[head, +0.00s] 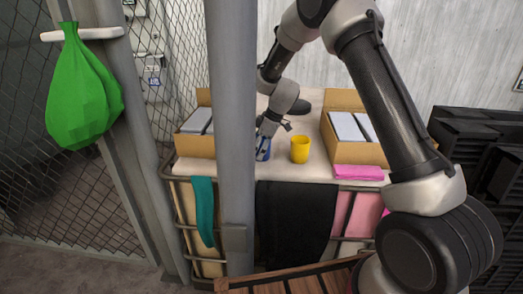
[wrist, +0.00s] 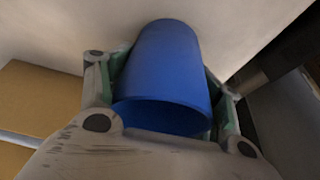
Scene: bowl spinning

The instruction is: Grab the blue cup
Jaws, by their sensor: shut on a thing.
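The blue cup (wrist: 165,65) fills the middle of the wrist view, between the two fingers of my gripper (wrist: 160,110). My gripper is shut on it, with a finger against each side. In the head view the blue cup (head: 263,153) is partly hidden behind the grey post, and my gripper (head: 266,136) comes down on it from above. The cup is on or just above the pale table top (head: 310,172); I cannot tell which.
A yellow cup (head: 300,149) stands right of the blue cup. Cardboard boxes (head: 195,146) and (head: 350,139) flank them. A grey post (head: 236,120) stands in front. A pink cloth (head: 358,172) lies at the table's front edge. A green bag (head: 82,95) hangs at left.

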